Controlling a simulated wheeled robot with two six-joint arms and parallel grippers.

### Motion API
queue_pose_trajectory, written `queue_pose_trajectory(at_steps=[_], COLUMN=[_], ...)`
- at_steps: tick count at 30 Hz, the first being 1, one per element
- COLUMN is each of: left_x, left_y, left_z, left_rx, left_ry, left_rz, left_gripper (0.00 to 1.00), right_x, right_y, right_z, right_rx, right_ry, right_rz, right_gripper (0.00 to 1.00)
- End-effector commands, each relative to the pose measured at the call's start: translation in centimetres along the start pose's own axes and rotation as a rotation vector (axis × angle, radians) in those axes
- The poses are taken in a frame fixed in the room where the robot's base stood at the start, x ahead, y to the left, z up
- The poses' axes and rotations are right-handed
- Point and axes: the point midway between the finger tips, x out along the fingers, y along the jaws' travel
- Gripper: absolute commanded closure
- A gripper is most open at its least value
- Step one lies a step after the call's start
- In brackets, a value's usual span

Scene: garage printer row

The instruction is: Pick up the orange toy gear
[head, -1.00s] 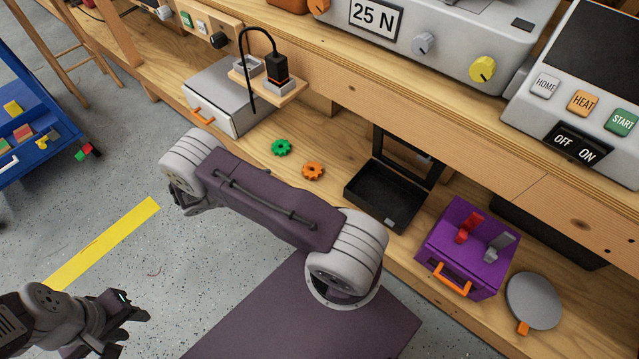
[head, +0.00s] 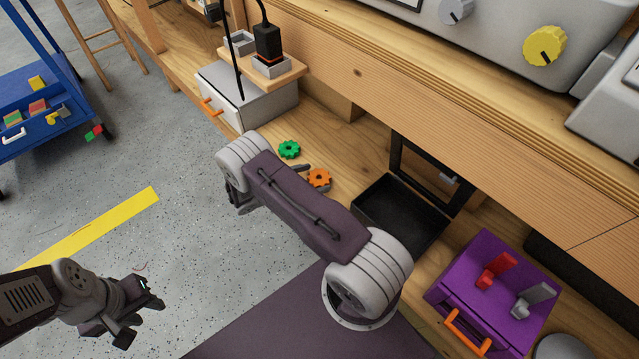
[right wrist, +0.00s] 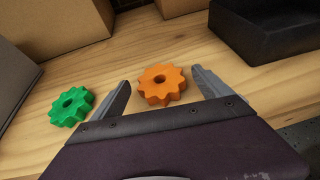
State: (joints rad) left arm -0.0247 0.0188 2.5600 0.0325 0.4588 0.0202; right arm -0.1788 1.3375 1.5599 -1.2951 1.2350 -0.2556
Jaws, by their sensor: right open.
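The orange toy gear (head: 319,178) lies flat on the wooden shelf, right of a green gear (head: 289,149). In the right wrist view the orange gear (right wrist: 162,84) lies between and slightly beyond the two fingertips of my right gripper (right wrist: 162,82), nearer the middle than either finger. The right gripper is open and empty; in the head view my own arm hides most of it. The green gear (right wrist: 72,106) lies outside the left finger in the wrist view. My left gripper (head: 140,312) hangs over the floor at the lower left, its fingers apart and empty.
An open black box (head: 402,215) stands right of the gears, with a purple box (head: 497,290) with levers beyond it. A grey drawer unit (head: 245,98) stands to the left. The upper bench edge (head: 420,110) overhangs the shelf behind the gears.

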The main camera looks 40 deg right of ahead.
Motion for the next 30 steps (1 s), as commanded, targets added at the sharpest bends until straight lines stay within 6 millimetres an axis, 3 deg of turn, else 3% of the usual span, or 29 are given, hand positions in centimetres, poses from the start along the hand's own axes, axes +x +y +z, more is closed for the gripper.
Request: queue_pose_trajectory(at_steps=[1,3,11,18,26,30], left_x=[1.1,1.4,1.2,1.2,0.9,-0.5], left_y=[0.0,0.0,0.0,0.0,0.0,0.0], left_z=[0.1,0.1,0.1,0.1,0.1,-0.1], left_rx=[0.000,0.000,0.000,0.000,0.000,0.000], left_ry=[-0.001,0.000,0.000,0.000,0.000,0.000], left_rz=[0.000,0.000,0.000,0.000,0.000,0.000], left_gripper=[0.64,0.64,0.64,0.64,0.64,0.64], right_x=[1.1,1.8,1.9,1.9,1.8,1.2], right_y=[0.0,0.0,0.0,0.0,0.0,0.1], right_z=[-0.5,-0.4,0.0,0.0,0.2,1.7], right_rx=[0.003,0.002,0.001,0.001,0.001,0.001], right_ry=[0.001,0.001,0.001,0.001,0.001,0.001], right_rz=[-0.003,-0.001,0.001,0.000,0.000,0.001], right_gripper=[0.12,0.12,0.14,0.78,0.78,0.78])
